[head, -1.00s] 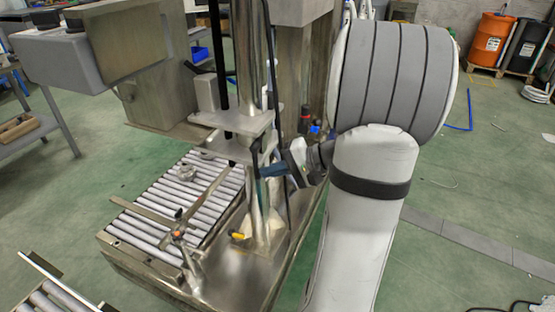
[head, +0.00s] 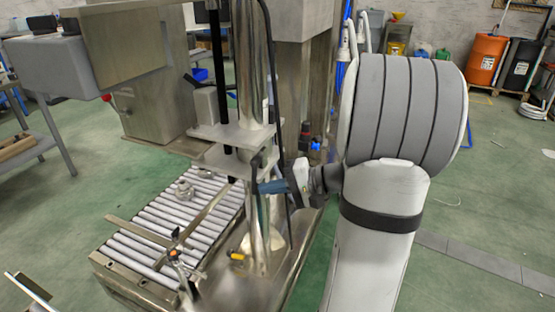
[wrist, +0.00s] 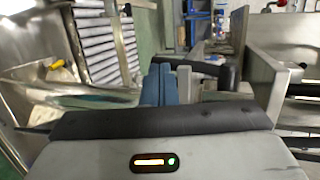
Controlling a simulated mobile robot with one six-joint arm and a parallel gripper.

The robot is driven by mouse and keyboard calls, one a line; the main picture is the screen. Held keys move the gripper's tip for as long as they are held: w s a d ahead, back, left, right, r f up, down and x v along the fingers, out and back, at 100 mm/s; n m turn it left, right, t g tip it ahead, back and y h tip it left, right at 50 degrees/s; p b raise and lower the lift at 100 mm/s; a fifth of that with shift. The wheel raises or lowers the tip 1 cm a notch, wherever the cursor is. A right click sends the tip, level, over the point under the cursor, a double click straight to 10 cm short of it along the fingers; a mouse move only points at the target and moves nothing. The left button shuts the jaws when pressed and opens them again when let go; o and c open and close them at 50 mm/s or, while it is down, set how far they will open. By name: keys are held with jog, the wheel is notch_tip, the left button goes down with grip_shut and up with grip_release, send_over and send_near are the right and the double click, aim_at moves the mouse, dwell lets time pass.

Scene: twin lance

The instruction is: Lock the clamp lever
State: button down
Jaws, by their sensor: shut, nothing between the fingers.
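My gripper (head: 264,187) is beside the shiny steel column, just below the metal bracket plates (head: 232,140). Its blue fingers are together and empty; they also show in the wrist view (wrist: 166,84). A dark bar or hose (wrist: 195,67) crosses just beyond the fingertips in the wrist view; I cannot tell whether they touch. I cannot tell for sure which part is the clamp lever. A small yellow part (head: 237,257) sits low near the column base.
A roller conveyor (head: 150,236) runs to the left of the column, with metal rails and a small fitting across it. A large machine head (head: 110,50) overhangs it. Drums (head: 486,60) stand far back.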

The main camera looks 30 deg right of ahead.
jog(key=shift+f, duration=0.1)
jog(key=s+d+p, duration=0.2)
jog(key=s+d, duration=0.6)
jog(key=d, duration=0.3)
jog(key=shift+s, duration=0.4)
jog(key=shift+f, duration=0.1)
